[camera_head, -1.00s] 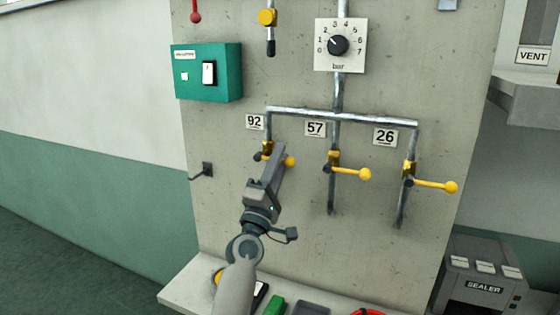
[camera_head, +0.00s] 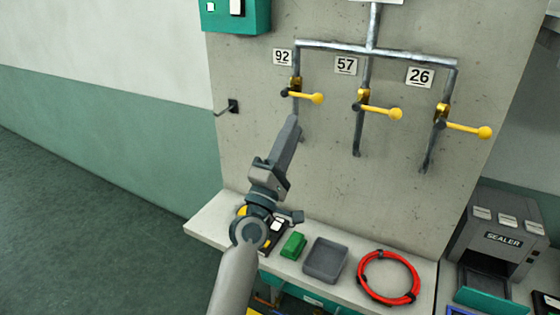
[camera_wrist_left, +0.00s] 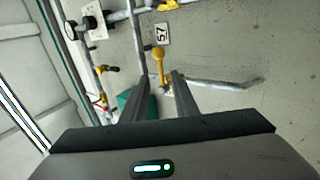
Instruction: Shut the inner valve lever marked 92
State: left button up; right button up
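The valve lever marked 92 (camera_head: 308,97) is yellow with a ball end. It points right, across its vertical pipe, below the 92 label (camera_head: 282,57). My left gripper (camera_head: 292,122) is just below this lever in the head view, apart from it in the picture. In the left wrist view, the two fingers (camera_wrist_left: 161,82) stand apart with nothing held. A yellow ball-ended lever, seemingly the one marked 92 (camera_wrist_left: 158,58), shows beyond the gap between the fingertips. My right gripper is in neither view.
Levers 57 (camera_head: 382,108) and 26 (camera_head: 466,129) stick out to the right on neighbouring pipes. A teal box (camera_head: 240,14) is on the wall at upper left. The ledge below holds a green block (camera_head: 293,245), a grey tray (camera_head: 325,260) and a red hose coil (camera_head: 388,278).

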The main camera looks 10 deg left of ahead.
pick_arm(q)
jog(key=b+v, duration=0.1)
jog(key=v, duration=0.5)
jog(key=shift+s+f, duration=0.15)
jog(key=shift+s, duration=0.15)
jog(key=shift+f, duration=0.1)
